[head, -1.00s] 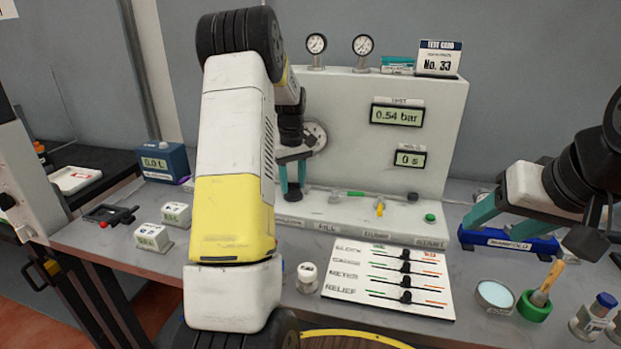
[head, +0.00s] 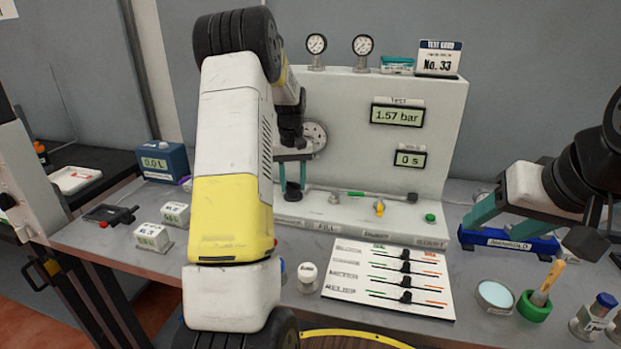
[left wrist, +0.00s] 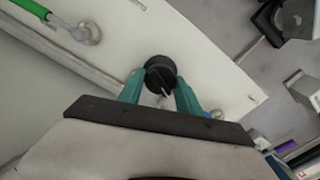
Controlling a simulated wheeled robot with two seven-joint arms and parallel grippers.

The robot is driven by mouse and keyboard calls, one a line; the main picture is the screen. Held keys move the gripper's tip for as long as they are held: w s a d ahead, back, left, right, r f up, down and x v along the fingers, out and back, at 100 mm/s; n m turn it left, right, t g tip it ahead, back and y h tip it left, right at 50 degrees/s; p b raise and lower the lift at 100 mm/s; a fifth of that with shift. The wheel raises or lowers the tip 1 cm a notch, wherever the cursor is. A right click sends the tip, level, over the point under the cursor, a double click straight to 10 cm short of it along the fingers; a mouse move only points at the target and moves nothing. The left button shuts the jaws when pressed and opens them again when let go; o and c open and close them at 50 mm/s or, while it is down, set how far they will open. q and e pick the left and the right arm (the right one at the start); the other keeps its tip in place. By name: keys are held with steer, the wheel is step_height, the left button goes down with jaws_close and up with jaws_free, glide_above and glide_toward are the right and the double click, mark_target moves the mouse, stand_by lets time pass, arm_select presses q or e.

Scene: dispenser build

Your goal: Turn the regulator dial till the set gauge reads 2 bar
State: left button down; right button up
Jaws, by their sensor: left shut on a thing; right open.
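The black regulator dial (head: 293,191) sits low at the left of the pale test panel (head: 350,100). In the left wrist view the dial (left wrist: 159,70) shows a white pointer mark. My left gripper (head: 293,174) is shut on the dial, with one teal finger on each side, as the left wrist view also shows (left wrist: 160,88). The display marked Test (head: 397,116) reads 1.57 bar. Two round gauges, left (head: 316,44) and right (head: 362,45), stand on top of the panel; their scales are too small to read. My right gripper (head: 548,206) is open at the right.
A lower display (head: 409,159) reads 0 s. A yellow valve (head: 379,209), green-handled lever (head: 375,195) and green button (head: 430,218) are right of the dial. A slider board (head: 385,280) lies in front. My left arm hides part of the bench.

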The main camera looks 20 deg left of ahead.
arm_select(q)
steer(key=shift+r, duration=0.1)
steer(key=c, duration=0.8)
jaws_free()
step_height(320, 180, up, 8)
steer(key=shift+f, duration=0.15)
